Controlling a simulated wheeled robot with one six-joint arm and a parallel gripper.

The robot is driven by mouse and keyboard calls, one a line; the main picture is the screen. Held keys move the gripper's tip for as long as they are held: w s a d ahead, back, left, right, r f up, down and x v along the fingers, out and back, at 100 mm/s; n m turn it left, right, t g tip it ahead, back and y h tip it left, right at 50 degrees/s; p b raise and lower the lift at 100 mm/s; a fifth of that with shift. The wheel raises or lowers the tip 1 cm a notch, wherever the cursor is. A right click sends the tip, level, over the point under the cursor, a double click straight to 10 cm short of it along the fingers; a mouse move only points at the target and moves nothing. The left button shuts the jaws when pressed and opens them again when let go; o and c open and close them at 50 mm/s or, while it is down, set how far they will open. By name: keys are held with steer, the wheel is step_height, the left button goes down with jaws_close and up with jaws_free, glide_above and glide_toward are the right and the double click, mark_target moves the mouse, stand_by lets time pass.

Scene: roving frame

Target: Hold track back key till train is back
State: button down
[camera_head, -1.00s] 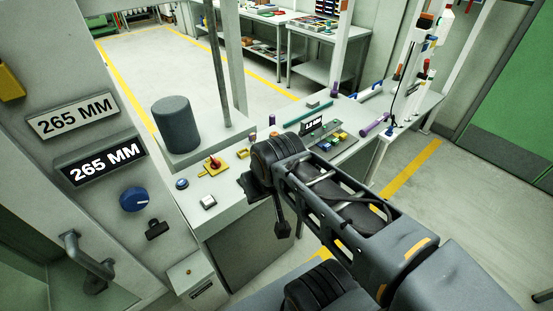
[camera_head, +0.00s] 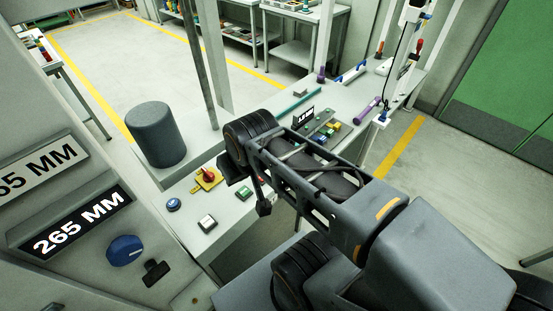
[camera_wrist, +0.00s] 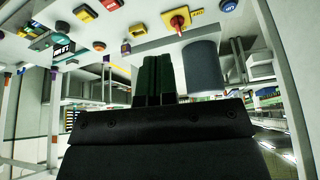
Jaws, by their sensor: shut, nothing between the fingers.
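A light grey control desk (camera_head: 232,225) carries several keys, and none has a label I can read as track back. A green key (camera_head: 243,192), a white key (camera_head: 207,222) and a blue key (camera_head: 173,204) sit near its left end. More coloured keys (camera_head: 330,132) lie behind my arm by a small black display (camera_head: 303,117). My gripper (camera_head: 264,208) hangs over the desk's front edge. Its fingers (camera_wrist: 156,72) are together and empty, with no key visibly touched. No train is recognisable.
A red rotary switch on a yellow plate (camera_head: 208,178) and a dark grey cylinder (camera_head: 156,134) stand close left of my arm. A post (camera_head: 197,65) rises behind. A wall panel with a 265 MM sign (camera_head: 80,222) and blue knob (camera_head: 124,250) is at left.

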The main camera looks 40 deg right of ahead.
steer(key=w+d+f+m+t+y, duration=0.1)
steer(key=w+d+f+m, duration=0.4)
steer(key=d+m, duration=0.5)
steer(key=w+d+f+m+t+y, duration=0.2)
steer(key=w+d+f+m, duration=0.3)
steer(key=d+m, duration=0.5)
steer(key=shift+w+f+m+t+b, duration=0.25)
steer(key=shift+w+m+t+b, duration=0.2)
steer(key=shift+w+m, duration=0.8)
step_height(320, 180, down, 9)
steer(key=b, duration=0.7)
steer(key=shift+r, duration=0.1)
steer(key=shift+f+b, duration=0.2)
steer(key=shift+b, duration=0.15)
steer(key=shift+f+b, duration=0.25)
steer(key=shift+b, duration=0.05)
